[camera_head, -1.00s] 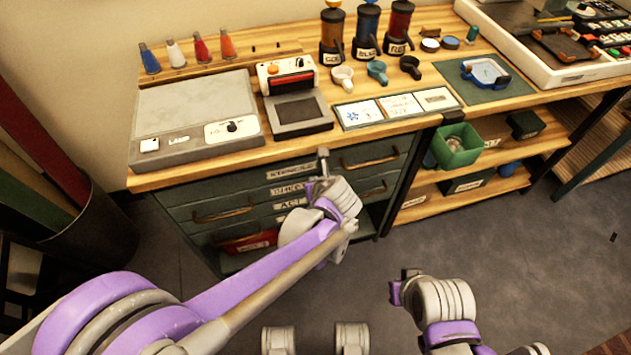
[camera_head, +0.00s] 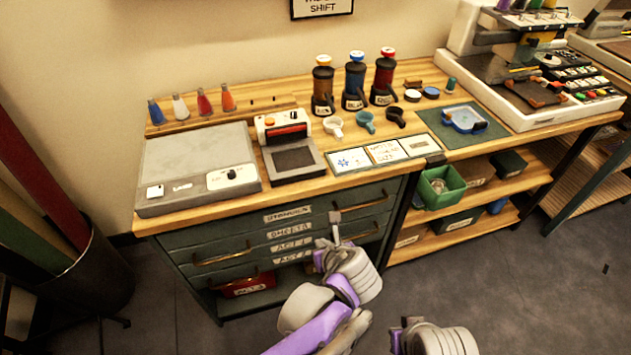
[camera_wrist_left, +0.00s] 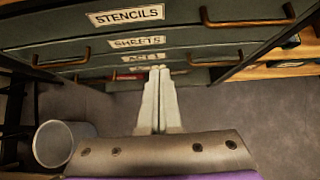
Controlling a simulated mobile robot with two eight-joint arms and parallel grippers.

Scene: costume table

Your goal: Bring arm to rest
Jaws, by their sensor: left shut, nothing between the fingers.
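My left gripper (camera_head: 336,222) is in front of the drawer cabinet (camera_head: 240,238), below the tabletop. In the left wrist view its two pale fingers (camera_wrist_left: 157,100) lie together with nothing between them. They point toward the labelled drawer fronts (camera_wrist_left: 140,40), which all look closed. My right arm shows at the bottom of the head view, right of the left arm. Its gripper (camera_head: 411,321) shows only as a small dark end, and its fingers cannot be made out.
The wooden worktable (camera_head: 300,186) holds a light box (camera_head: 197,165), a small press (camera_head: 284,138), bottles and cups. A green bin (camera_head: 441,186) is on the shelf at right. A dark waste bin (camera_head: 92,275) stands at left. Open floor (camera_head: 530,290) lies at right.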

